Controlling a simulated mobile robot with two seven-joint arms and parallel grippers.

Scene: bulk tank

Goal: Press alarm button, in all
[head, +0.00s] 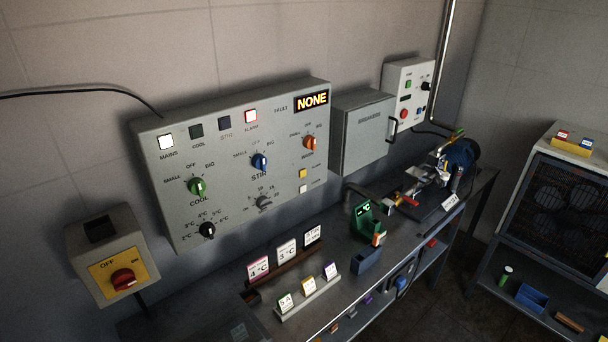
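The grey control panel (240,165) hangs on the wall at left centre, tilted in the picture. The FAULT display (312,101) reads NONE. At the panel's lower right sit a small yellow button (303,173) and a small white button (302,188); their labels are too small to read surely. Neither gripper shows in the head view.
A grey breaker box (363,132) and a smaller panel (408,92) are right of the control panel. The bench below holds card stands (307,298), a green gauge (364,220) and a blue motor (462,154).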

